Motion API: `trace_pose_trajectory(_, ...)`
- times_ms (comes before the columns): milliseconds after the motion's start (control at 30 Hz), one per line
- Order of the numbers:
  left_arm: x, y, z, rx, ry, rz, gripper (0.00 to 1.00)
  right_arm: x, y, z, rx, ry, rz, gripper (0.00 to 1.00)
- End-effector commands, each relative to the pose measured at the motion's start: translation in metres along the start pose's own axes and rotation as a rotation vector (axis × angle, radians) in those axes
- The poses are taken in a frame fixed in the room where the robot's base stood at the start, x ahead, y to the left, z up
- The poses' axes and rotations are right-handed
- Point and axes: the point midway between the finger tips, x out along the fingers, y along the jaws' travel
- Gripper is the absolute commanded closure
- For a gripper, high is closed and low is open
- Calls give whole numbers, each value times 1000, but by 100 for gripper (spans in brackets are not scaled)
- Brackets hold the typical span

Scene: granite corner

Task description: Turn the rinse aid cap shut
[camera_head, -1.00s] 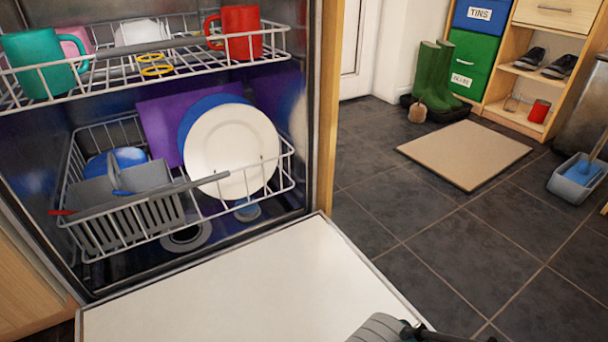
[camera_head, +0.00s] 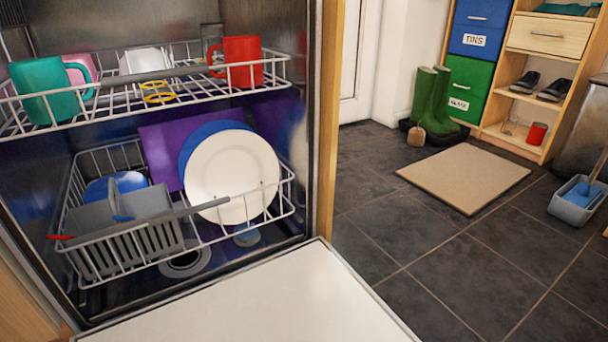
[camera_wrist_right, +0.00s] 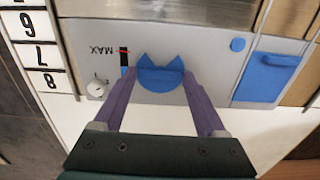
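The blue rinse aid cap (camera_wrist_right: 160,78) shows in the right wrist view, set in a grey panel (camera_wrist_right: 210,82) on the white inner door. It is round with a V-shaped notch at its top edge. My right gripper (camera_wrist_right: 160,74) has its two purple fingers apart, one on each side of the cap. Its fingertips are close to the cap's edges; I cannot tell if they touch. In the head view the open dishwasher door (camera_head: 270,305) shows at the bottom, with the cap out of frame. My left gripper is not in view.
Beside the cap are a MAX gauge (camera_wrist_right: 124,62), a white dial (camera_wrist_right: 97,88) and a blue flap (camera_wrist_right: 268,80). A numbered strip (camera_wrist_right: 40,55) lies at left. The loaded lower rack (camera_head: 235,220) is inside the dishwasher.

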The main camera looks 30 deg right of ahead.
Motion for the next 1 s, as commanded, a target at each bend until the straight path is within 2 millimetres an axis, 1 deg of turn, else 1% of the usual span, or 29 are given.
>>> trace_pose_trajectory(33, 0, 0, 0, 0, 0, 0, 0, 0, 0, 0, -1, 0, 0, 19)
trace_pose_trajectory(167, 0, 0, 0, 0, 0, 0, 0, 0, 0, 0, -1, 0, 0, 5)
trace_pose_trajectory(433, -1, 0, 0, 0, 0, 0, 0, -1, 0, 0, -3, 0, 0, 5)
trace_pose_trajectory(567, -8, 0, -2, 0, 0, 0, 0, -9, 0, 0, -3, 0, 0, 5)
trace_pose_trajectory(667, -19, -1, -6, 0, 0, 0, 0, -20, 0, 0, -3, 0, 0, 5)
trace_pose_trajectory(767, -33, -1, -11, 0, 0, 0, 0, -36, 0, 0, -3, 0, 0, 5)
trace_pose_trajectory(1000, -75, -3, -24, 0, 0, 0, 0, -80, 0, 0, -2, 0, 0, 5)
